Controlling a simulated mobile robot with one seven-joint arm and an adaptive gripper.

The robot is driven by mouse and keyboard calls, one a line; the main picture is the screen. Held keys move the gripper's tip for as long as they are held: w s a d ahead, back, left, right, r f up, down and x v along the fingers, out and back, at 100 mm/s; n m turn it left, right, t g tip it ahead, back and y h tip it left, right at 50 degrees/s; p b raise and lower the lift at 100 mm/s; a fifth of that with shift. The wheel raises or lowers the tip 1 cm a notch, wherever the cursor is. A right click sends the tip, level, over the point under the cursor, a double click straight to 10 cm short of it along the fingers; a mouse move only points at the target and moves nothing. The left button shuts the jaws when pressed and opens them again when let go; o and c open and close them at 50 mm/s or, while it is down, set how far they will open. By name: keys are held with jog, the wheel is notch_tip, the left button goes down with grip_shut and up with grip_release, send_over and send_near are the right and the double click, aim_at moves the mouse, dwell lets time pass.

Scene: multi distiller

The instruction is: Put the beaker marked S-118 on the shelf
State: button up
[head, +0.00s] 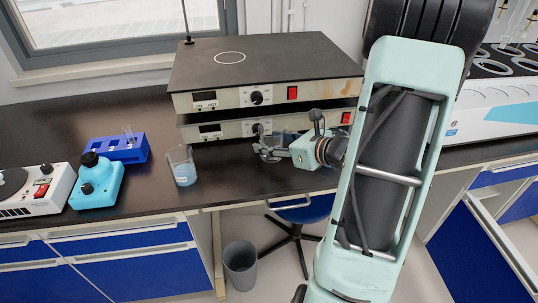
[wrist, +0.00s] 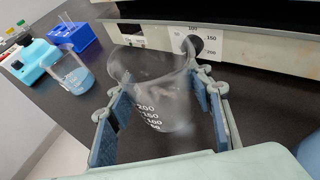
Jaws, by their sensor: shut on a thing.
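My gripper (head: 272,153) is shut on a clear glass beaker (wrist: 158,95) with white volume marks, just in front of the stacked hot plates. Its fingers (wrist: 160,118) grip it from both sides in the wrist view. The held beaker looks empty and tilted in that view. No S-118 marking is legible on it. A second beaker (head: 181,166) with pale blue liquid and a small white label stands on the bench to the left. It also shows in the wrist view (wrist: 75,72). Its label is too small to read. I cannot make out a shelf.
Two flat hot plates (head: 262,70) are stacked at the back of the dark bench (head: 90,115). A blue tube rack (head: 122,149), a turquoise device (head: 96,182) and a white device (head: 36,190) stand left. Bare bench lies between the blue-liquid beaker and my gripper.

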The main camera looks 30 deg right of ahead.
jog(key=shift+w+f, duration=0.35)
jog(key=shift+f, duration=0.05)
jog(key=shift+w+f+b, duration=0.15)
jog(key=shift+f+b, duration=0.1)
jog(key=shift+f, duration=0.7)
jog(key=shift+w+f+b, duration=0.15)
jog(key=shift+f+b, duration=0.1)
jog(key=shift+f, duration=0.65)
jog(key=shift+f, duration=0.1)
jog(key=shift+f, duration=0.15)
jog(key=o, duration=1.3)
jog(key=shift+c, duration=0.2)
